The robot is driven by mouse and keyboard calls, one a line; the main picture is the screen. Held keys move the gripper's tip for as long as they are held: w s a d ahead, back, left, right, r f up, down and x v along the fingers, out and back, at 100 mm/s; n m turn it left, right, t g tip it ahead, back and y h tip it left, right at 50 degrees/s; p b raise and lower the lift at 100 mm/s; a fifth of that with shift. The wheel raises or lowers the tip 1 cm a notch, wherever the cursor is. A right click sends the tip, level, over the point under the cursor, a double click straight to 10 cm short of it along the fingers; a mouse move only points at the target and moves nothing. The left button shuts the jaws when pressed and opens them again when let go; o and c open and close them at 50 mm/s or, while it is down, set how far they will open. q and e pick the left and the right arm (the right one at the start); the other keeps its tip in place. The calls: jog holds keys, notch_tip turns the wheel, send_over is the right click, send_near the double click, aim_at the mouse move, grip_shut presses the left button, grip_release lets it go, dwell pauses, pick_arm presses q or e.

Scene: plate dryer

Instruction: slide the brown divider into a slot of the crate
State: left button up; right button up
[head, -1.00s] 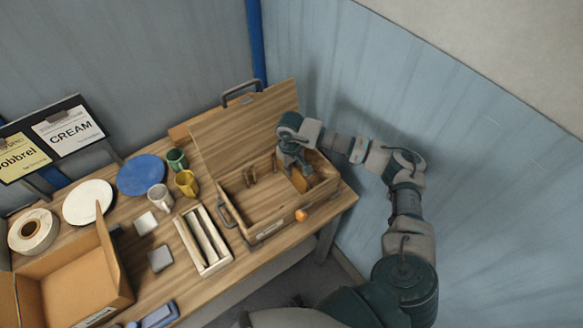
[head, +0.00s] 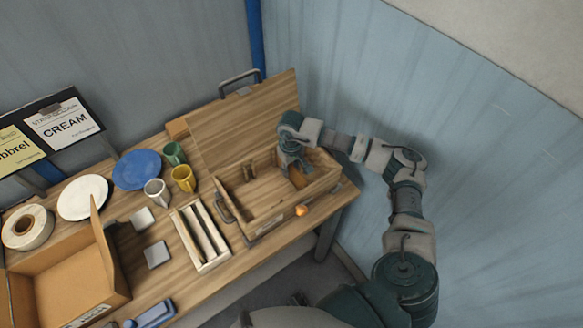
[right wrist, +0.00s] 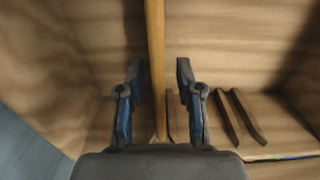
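The open wooden crate (head: 268,233) stands at the right end of the table, its lid raised at the back. The brown divider (head: 297,179) stands upright inside the crate's right part. In the right wrist view the divider (right wrist: 155,45) shows edge-on as a long thin board. My right gripper (head: 296,168) reaches down into the crate. In the right wrist view its fingers (right wrist: 158,75) are apart, one on each side of the divider, with gaps visible. Dark slot strips (right wrist: 236,117) show on the crate inside, right of the divider. The divider's lower end is partly hidden. My left gripper is not in view.
A cardboard box (head: 70,280) is at front left. A blue wall is close on the right.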

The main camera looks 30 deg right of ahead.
notch_tip(320, 180, up, 12)
jog(key=shift+f, duration=0.1)
dwell(0.5)
jog(key=shift+d, duration=0.1)
dwell(0.5)
